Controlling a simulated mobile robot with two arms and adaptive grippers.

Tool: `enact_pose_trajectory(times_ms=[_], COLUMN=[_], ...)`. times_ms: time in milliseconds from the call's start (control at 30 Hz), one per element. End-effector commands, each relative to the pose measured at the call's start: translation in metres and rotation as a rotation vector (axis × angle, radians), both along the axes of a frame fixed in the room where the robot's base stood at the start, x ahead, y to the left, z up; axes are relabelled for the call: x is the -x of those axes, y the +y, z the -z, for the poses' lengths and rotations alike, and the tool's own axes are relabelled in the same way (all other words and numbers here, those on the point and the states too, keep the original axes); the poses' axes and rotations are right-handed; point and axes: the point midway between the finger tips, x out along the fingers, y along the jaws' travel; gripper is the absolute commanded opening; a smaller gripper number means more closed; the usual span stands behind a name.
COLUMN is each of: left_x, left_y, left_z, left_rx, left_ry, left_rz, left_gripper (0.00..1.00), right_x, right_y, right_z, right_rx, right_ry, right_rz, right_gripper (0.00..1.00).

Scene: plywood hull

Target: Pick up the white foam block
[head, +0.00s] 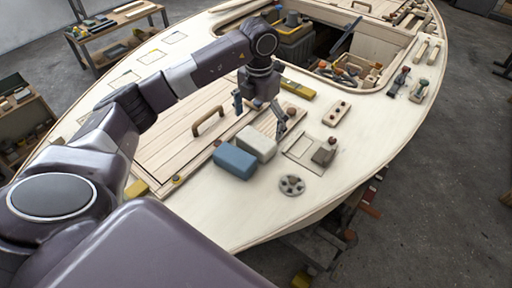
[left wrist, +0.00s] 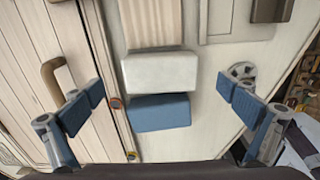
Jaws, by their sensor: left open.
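The white foam block (head: 257,143) lies on the pale plywood deck, close against a blue block (head: 234,162) of similar size. In the left wrist view the white block (left wrist: 160,72) is just above the blue block (left wrist: 160,112) in the picture, and both sit between my fingers. My left gripper (head: 262,116) is open and empty above the deck, with its fingers spread wide near the white block. It also shows in the left wrist view (left wrist: 160,104), with blue-grey pads on both sides. My right gripper is not in view.
A wooden handle (head: 208,121) rises from the hatch panel left of the blocks. A grey round disc (head: 292,185) and a small dark block (head: 324,153) lie to the right. An open hull compartment (head: 345,60) holds parts farther back.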

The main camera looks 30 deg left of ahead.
Motion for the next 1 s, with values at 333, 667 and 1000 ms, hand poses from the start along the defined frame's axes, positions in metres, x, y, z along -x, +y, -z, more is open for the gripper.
enact_pose_trajectory(times_ms=[333, 667, 1000], left_x=[0.004, 0.003, 0.003], left_y=[0.000, 0.000, 0.000], left_z=[0.042, 0.071, 0.070], left_rx=[0.000, 0.000, 0.000], left_ry=[0.007, 0.002, 0.002], left_rz=[-0.001, 0.000, 0.000], left_gripper=[1.00, 1.00, 0.78], right_x=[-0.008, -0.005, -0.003], right_y=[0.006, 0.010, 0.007], right_z=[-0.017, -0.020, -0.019], right_rx=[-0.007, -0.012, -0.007], right_ry=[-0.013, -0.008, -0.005], right_rz=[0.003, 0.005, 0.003], right_gripper=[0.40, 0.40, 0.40])
